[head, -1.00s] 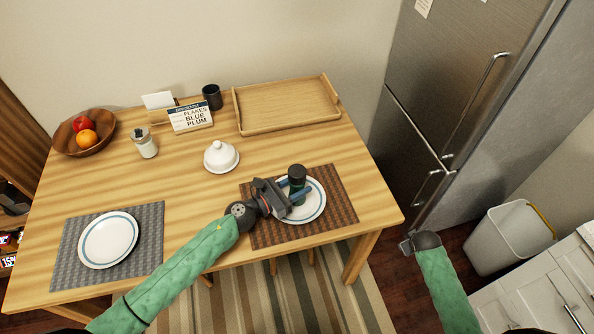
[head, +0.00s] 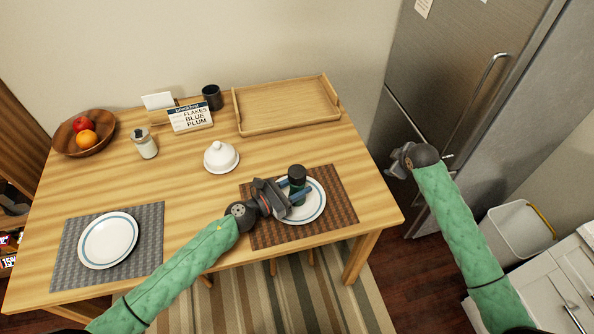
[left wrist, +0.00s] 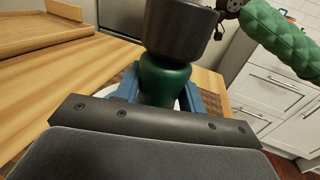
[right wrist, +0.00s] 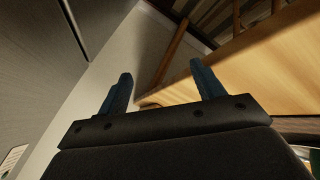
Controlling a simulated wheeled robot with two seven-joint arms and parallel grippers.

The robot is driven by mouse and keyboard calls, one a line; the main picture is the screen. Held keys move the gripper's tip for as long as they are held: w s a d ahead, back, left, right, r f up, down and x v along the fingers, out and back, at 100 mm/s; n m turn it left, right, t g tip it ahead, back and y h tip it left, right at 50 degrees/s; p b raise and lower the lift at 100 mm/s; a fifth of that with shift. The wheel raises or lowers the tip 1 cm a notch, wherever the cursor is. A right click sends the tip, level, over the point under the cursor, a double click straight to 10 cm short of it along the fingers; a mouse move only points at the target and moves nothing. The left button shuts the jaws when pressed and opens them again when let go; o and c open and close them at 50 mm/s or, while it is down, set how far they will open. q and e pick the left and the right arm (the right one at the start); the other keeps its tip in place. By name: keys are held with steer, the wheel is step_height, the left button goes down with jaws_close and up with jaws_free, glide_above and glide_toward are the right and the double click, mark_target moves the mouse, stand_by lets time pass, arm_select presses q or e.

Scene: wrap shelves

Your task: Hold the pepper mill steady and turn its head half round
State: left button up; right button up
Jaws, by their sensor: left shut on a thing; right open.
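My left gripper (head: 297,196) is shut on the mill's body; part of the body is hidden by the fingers. My right gripper (head: 392,166) is raised off the table's right edge, in front of the fridge, apart from the mill. In the right wrist view its fingers (right wrist: 160,90) are spread and empty.
The wooden table (head: 200,190) also holds a white covered dish (head: 221,157), a glass jar (head: 146,146), a breakfast sign (head: 190,117), a dark cup (head: 212,97), a tray (head: 290,122) and a fruit bowl (head: 100,142). The fridge (head: 460,80) stands to the right.

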steer(key=a+r+n+g+y, duration=0.1)
steer(key=a+r+n, duration=0.25)
steer(key=a, duration=0.45)
steer(key=w+a+r+n+g+y, duration=0.1)
steer(key=a+r+n, duration=0.2)
steer(key=a+r, duration=0.35)
steer(key=a+r+n+g+y, duration=0.1)
steer(key=a+r+n+y, duration=0.2)
steer(key=a, duration=0.6)
steer(key=n+g+h, duration=0.5)
steer(key=n+h, duration=0.1)
steer(key=n, duration=1)
glide_toward(297, 170)
steer(key=shift+m, duration=0.25)
steer(key=f, duration=1)
steer(key=shift+s+d+f, duration=0.15)
steer(key=shift+s+f, duration=0.05)
steer(key=shift+f, duration=0.15)
steer(key=shift+c, duration=0.2)
steer(key=c, duration=0.9)
